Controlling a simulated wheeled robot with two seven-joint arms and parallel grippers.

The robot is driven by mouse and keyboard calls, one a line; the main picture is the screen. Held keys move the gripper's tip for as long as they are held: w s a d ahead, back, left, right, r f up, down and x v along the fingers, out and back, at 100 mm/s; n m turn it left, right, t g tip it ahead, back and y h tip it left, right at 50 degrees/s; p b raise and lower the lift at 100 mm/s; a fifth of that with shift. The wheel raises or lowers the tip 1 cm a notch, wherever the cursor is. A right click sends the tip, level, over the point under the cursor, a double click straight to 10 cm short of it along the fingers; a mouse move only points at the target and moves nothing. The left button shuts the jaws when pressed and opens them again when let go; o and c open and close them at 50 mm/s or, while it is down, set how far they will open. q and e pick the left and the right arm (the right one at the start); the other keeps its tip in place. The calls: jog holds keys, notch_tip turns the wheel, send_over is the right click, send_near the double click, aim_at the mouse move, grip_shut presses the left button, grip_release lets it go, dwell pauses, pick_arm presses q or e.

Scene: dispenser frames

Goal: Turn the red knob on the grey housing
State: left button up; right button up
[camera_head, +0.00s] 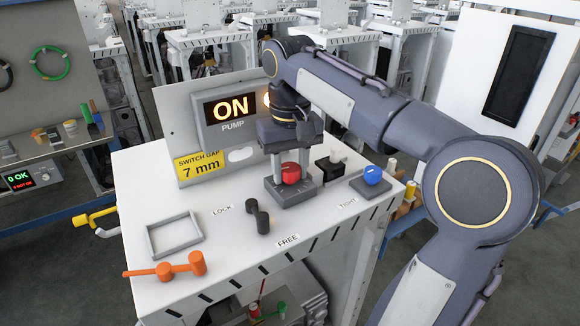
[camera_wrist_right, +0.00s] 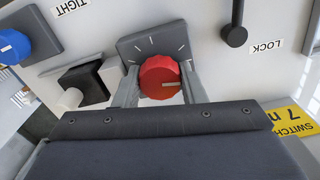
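The red knob (camera_head: 291,172) sits on the grey housing (camera_head: 295,196) on the white bench top. In the right wrist view the red knob (camera_wrist_right: 161,78) has a pale mark pointing right, and the grey housing (camera_wrist_right: 150,44) shows several white tick lines. My right gripper (camera_head: 296,168) reaches down from above. Its two fingers stand on either side of the red knob, and in the right wrist view (camera_wrist_right: 160,85) no clear gap shows between them and the knob. My left gripper is not in view.
A blue knob (camera_head: 372,175) and a black switch with a white tip (camera_head: 332,163) stand to the right. A black lever (camera_head: 259,217), a grey frame (camera_head: 174,234) and an orange handle (camera_head: 167,268) lie left and front. Behind stands an ON PUMP display (camera_head: 232,108).

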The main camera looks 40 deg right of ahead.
aim_at(290, 167)
jog(key=shift+r+m+p, duration=0.25)
jog(key=shift+m+p, duration=0.55)
jog(key=shift+m, duration=0.1)
jog(key=shift+m+p, duration=0.55)
jog(key=shift+m, duration=0.55)
jog(key=shift+f+m, duration=0.2)
jog(key=shift+m, duration=0.5)
jog(key=o, duration=0.7)
notch_tip(290, 167, up, 8)
jog(key=shift+f+p, duration=0.1)
jog(key=shift+p, duration=0.25)
